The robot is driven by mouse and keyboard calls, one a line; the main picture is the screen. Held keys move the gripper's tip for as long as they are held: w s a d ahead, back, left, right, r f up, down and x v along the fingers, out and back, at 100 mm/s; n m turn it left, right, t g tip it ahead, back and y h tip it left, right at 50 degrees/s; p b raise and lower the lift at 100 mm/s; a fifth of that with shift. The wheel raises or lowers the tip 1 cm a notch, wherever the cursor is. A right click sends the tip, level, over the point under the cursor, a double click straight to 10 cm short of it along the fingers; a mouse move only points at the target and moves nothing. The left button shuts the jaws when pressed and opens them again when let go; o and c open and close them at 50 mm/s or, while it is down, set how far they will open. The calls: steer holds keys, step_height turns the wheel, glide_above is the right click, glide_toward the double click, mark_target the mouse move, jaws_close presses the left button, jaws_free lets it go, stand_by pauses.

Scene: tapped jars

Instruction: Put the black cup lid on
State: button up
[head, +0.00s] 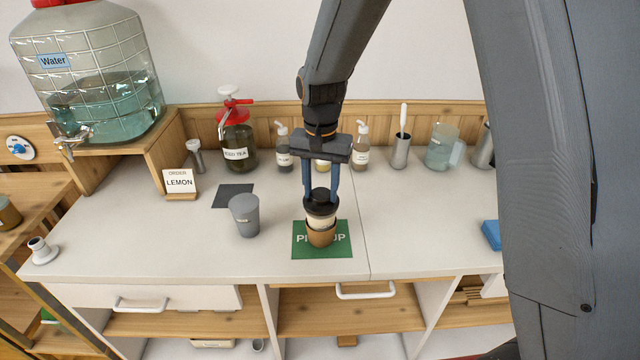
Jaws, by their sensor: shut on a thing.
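A cream paper cup (321,222) with a brown sleeve (321,236) stands upright on the green pickup mat (342,253). The black lid (320,198) is at the cup's mouth, directly over it. I cannot tell whether it is seated on the rim or just above it. My gripper (321,203) points down over the cup, its two blue fingers on either side of the lid and shut on it. The mat's lettering is partly hidden by the cup.
A grey cup (244,215) stands left of the mat, near a dark square (233,195). Dispenser bottles, a tea jar (237,148) and a clear pitcher (441,146) line the back. A blue block (491,234) lies right. Counter right of the mat is clear.

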steer(key=shift+f+b, duration=0.4)
steer(key=shift+f, duration=0.7)
stand_by(0.6)
steer(key=o, duration=1.1)
steer(key=shift+r+b, duration=1.25)
steer(key=shift+r, duration=2.7)
